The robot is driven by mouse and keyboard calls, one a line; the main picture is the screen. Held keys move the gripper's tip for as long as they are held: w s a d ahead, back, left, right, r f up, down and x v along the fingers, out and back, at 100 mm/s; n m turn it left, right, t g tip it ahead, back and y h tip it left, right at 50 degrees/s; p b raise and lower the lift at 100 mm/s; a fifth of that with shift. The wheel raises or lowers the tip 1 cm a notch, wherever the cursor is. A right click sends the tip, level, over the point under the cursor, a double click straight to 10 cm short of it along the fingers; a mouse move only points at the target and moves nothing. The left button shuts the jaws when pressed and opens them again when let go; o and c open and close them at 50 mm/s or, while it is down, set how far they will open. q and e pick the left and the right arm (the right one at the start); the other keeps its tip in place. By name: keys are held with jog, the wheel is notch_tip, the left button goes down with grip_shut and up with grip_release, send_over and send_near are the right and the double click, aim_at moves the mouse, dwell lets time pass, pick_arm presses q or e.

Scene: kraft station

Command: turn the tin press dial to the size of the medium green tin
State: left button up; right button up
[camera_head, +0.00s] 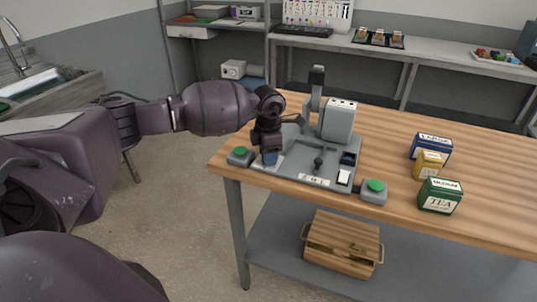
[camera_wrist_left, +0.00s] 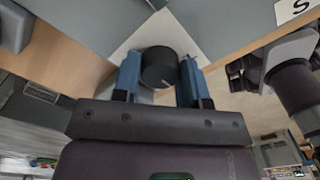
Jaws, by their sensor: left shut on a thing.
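The tin press (camera_head: 338,122) stands on the wooden table with its grey base plate near the front edge. My left gripper (camera_head: 269,158) points down at the left part of the base. In the left wrist view its two blue fingers (camera_wrist_left: 160,80) are shut on a round black dial (camera_wrist_left: 159,66), which sits on a white plate (camera_wrist_left: 140,38). In the head view the dial is hidden behind the gripper. The medium green tin (camera_head: 440,195), labelled MEDIUM and TEA, stands at the right front of the table. My right gripper is not in view.
A green button (camera_head: 240,153) is left of the press and another (camera_head: 375,188) is at its right front corner. A yellow tin (camera_head: 428,164) and a blue tin (camera_head: 432,146) stand behind the green one. A wooden crate (camera_head: 341,247) is on the shelf below.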

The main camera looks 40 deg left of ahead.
pick_arm(q)
jog(key=o, duration=0.9)
jog(key=shift+r, duration=0.1)
notch_tip(320, 180, up, 11)
jog(key=shift+f+p, duration=0.15)
jog(key=shift+p, duration=0.15)
dwell(0.4)
